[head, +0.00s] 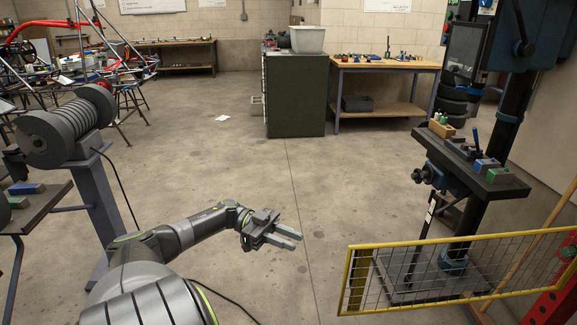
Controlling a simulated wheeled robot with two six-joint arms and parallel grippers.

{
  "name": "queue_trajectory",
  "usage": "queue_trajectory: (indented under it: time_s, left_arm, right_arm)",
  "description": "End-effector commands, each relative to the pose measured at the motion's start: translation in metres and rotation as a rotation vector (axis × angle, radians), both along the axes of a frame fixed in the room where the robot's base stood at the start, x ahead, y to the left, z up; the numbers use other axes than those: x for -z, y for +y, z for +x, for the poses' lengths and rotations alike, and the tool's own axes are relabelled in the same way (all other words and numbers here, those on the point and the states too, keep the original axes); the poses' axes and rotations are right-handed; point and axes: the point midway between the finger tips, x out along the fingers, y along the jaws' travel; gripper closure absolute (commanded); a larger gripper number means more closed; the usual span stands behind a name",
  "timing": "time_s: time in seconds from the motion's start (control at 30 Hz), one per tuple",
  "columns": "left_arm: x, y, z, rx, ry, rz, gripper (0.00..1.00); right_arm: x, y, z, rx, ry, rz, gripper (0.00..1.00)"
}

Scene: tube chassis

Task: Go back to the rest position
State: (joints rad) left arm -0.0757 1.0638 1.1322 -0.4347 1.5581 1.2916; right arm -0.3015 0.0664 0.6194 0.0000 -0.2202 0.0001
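My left gripper (287,236) is at the end of my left arm, which comes in from the lower left. Its two grey fingers point right with a gap between them, and nothing shows between them. It is held over the bare concrete floor, clear of the things around it. My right gripper and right arm do not show in the head view.
A yellow mesh barrier (450,268) and a drill press table (470,168) stand at the right. A grinder-like machine (68,126) on a stand is at the left. A dark cabinet (295,97) and workbench (386,66) stand behind. The middle floor is open.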

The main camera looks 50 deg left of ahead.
Motion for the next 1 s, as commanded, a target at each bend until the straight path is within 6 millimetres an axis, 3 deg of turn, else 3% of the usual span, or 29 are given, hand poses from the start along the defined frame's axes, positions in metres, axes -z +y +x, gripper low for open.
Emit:
queue_trajectory:
  time_s: [0.47,0.73,0.87,1.0]
  left_arm:
    - [0.0,-0.001,0.0,0.0,0.0,-0.001,0.75]
    - [0.003,0.0,0.001,-0.019,-0.005,-0.004,0.75]
    - [0.027,0.004,0.012,-0.156,-0.031,-0.023,0.75]
    - [0.086,0.018,0.025,-0.454,-0.043,-0.021,0.75]
  right_arm:
    - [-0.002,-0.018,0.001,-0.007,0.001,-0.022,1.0]
    - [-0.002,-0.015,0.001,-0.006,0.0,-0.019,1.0]
    - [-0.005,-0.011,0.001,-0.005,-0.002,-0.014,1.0]
    - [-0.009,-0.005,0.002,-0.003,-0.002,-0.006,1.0]
